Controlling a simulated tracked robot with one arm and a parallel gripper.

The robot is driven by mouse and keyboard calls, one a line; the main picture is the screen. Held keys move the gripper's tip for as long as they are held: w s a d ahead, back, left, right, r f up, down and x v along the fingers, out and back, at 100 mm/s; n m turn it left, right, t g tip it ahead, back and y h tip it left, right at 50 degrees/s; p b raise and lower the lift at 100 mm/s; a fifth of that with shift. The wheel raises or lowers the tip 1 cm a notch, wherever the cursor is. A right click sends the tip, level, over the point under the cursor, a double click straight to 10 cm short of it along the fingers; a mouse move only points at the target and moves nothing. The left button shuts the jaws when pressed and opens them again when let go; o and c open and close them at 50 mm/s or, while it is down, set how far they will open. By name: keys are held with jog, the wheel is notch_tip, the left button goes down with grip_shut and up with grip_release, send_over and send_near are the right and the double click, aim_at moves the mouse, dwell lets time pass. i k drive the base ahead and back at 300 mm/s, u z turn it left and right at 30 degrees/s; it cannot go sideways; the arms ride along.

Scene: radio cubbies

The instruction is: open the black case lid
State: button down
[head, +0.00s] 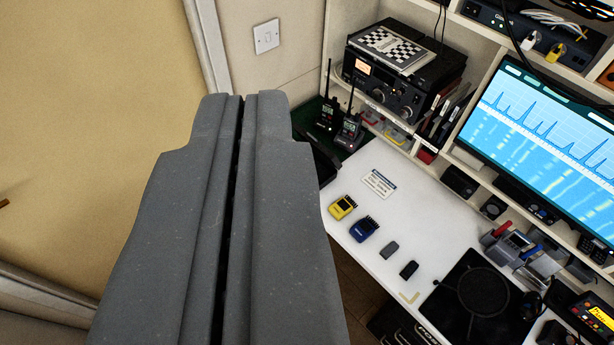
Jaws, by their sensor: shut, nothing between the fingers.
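My gripper (242,100) fills the left and middle of the head view, pointing away from me, with its two grey fingers together and only a thin dark gap between them. It holds nothing. I cannot surely make out the black case. A black object (323,166) shows beside the right finger at the desk's left end, and the finger hides part of it. Whether it is the case, and how its lid stands, I cannot tell. Another dark object (398,325) shows below the desk's front edge, partly cut off.
The white desk (415,205) carries a yellow device (343,207), a blue device (364,228), small dark blocks and a black mat (470,300). Upright handheld radios (350,130) stand at its back left. Cubbies with a radio (375,82) and a monitor (545,125) rise behind.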

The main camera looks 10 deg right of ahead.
aim_at(326, 152)
jog(key=u, duration=0.8)
jog(key=i, duration=1.25)
jog(key=z, duration=0.35)
